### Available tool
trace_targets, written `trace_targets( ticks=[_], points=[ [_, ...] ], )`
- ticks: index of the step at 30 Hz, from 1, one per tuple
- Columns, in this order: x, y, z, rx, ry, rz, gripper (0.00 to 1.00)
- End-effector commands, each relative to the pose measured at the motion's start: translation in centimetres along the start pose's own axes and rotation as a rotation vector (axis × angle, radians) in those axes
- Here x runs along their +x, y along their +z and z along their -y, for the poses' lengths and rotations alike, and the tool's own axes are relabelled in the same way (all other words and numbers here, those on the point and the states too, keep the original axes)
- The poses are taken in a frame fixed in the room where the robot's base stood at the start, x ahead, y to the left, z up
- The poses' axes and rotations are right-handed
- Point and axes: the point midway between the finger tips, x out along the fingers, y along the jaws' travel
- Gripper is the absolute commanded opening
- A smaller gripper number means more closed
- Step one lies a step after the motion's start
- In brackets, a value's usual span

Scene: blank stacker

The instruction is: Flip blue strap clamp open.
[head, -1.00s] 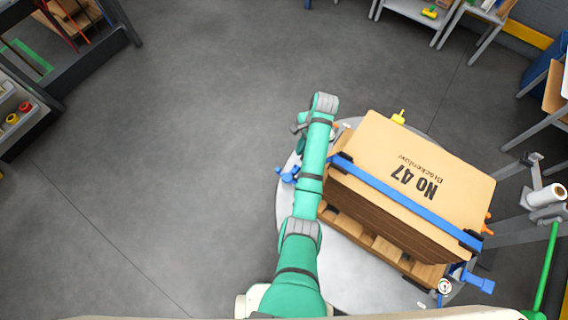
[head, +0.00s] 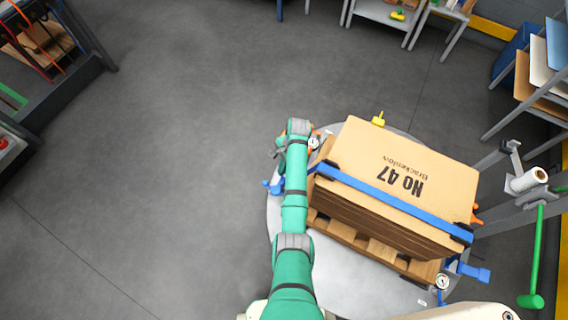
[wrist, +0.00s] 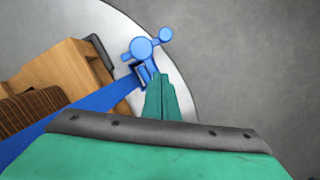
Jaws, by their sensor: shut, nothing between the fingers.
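The blue strap clamp (head: 273,186) sits at the left edge of the round table, beside my arm in the head view. In the wrist view the clamp (wrist: 143,48) shows round blue knobs and a dark buckle, at the end of the blue strap (wrist: 75,117). My gripper's green fingers (wrist: 161,80) are shut and empty, just below and right of the buckle. I cannot tell whether they touch it. In the head view my gripper is mostly hidden by my arm. The strap (head: 395,203) crosses over the stack of cardboard (head: 405,160).
The stack stands on a wooden pallet (head: 335,229) on the grey round table (head: 345,274). Another blue clamp (head: 475,272) is at its right, a yellow one (head: 378,119) behind. The floor at left is clear.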

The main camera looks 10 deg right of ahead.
Motion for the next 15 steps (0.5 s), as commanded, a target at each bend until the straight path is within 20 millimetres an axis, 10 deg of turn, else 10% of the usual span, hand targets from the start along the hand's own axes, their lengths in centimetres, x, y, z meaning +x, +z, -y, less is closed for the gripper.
trace_targets(
  ticks=[15],
  points=[
    [3.2,3.6,0.0,-0.001,0.001,0.0,0.0]
  ],
)
